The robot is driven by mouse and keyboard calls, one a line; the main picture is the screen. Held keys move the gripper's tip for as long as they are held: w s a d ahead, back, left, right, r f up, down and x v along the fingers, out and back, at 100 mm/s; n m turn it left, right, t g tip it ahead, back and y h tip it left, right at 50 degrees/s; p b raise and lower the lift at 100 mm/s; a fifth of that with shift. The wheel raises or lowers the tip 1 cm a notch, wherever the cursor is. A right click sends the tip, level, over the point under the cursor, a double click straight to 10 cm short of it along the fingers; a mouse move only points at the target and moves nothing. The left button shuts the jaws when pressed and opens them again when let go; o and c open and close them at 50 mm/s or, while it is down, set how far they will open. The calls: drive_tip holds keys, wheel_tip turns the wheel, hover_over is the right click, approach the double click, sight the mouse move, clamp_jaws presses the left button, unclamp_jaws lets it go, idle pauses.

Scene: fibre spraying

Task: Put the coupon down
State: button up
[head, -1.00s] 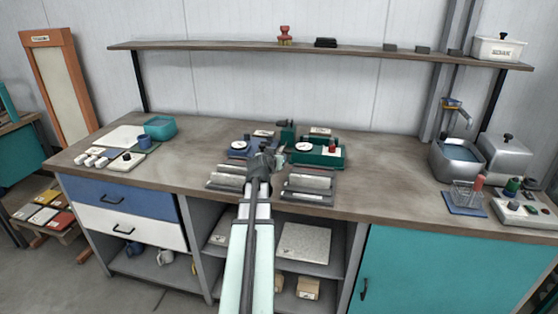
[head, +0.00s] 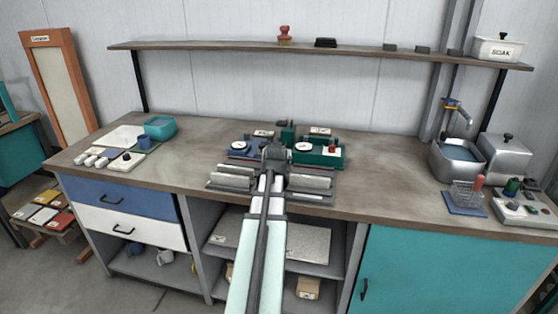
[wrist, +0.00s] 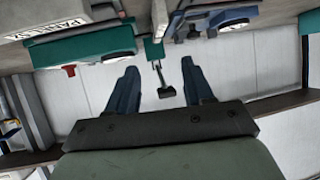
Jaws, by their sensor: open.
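My gripper (head: 276,150) is over the back middle of the bench, between the blue device (head: 240,150) and the green device (head: 325,154). In the wrist view my gripper (wrist: 162,82) has its two dark fingers spread wide, with nothing held between them. A small dark-headed green lever part (wrist: 160,75) shows in the gap beyond the fingers; I cannot tell how far off it is. I cannot pick out the coupon for sure in either view. My arm and gripper hide part of the bench between the two devices.
Metal rollers on dark plates lie at the front, left (head: 232,177) and right (head: 310,183) of my arm. A shelf (head: 200,45) runs above the bench. A water basin (head: 457,160) stands at the right, a teal tub (head: 160,127) at the left. Bench between tub and blue device is bare.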

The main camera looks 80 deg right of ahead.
drive_tip(key=x, duration=1.4)
clamp_jaws()
idle(0.5)
drive_tip(key=shift+r, duration=0.1)
